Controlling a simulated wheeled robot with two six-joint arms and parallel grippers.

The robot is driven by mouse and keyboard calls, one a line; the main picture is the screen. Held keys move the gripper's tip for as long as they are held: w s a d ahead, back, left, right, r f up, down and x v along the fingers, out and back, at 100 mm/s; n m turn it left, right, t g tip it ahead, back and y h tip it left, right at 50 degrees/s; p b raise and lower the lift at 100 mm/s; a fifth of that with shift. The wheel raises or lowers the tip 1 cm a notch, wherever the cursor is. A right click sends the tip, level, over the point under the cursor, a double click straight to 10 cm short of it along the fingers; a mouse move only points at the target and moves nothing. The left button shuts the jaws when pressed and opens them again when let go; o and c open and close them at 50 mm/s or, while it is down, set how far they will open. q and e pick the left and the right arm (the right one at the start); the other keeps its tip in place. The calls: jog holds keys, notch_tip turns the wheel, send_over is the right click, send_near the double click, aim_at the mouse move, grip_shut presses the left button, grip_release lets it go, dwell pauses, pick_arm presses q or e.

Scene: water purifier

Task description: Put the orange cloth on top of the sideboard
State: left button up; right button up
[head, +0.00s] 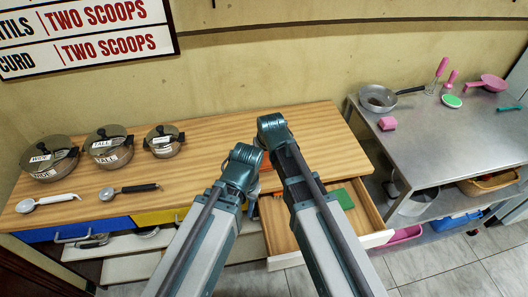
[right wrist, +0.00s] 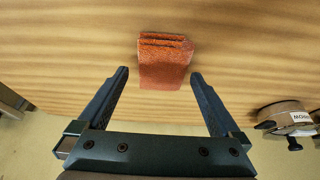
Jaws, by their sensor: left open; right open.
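The orange cloth (right wrist: 165,65) is a folded, reddish-orange bundle on the light wood top of the sideboard (head: 220,127) in the right wrist view. My right gripper (right wrist: 159,74) is open, its fingertips on either side of the cloth's near part with gaps showing. In the head view only a sliver of orange (head: 268,183) shows between my arms, near the sideboard's front edge. My left gripper (head: 251,207) is open and hangs in front of the sideboard, mostly hidden by its own arm. The right gripper is hidden there behind its arm.
A sideboard drawer (head: 376,241) is pulled out with a green item (head: 342,198) inside. A metal table (head: 440,140) with a pan (head: 377,98) adjoins at right.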

jog(key=p+v, duration=0.6)
jog(key=v, duration=0.2)
jog(key=shift+d, duration=0.1)
jog(key=s+d+f+m+g, duration=0.15)
jog(key=s+d+g, duration=0.25)
jog(key=s+d, duration=0.9)
jog(key=s+a+n+h, duration=0.2)
jog(key=s+a+n, duration=0.1)
jog(key=a, duration=0.5)
jog(key=shift+s+g, duration=0.4)
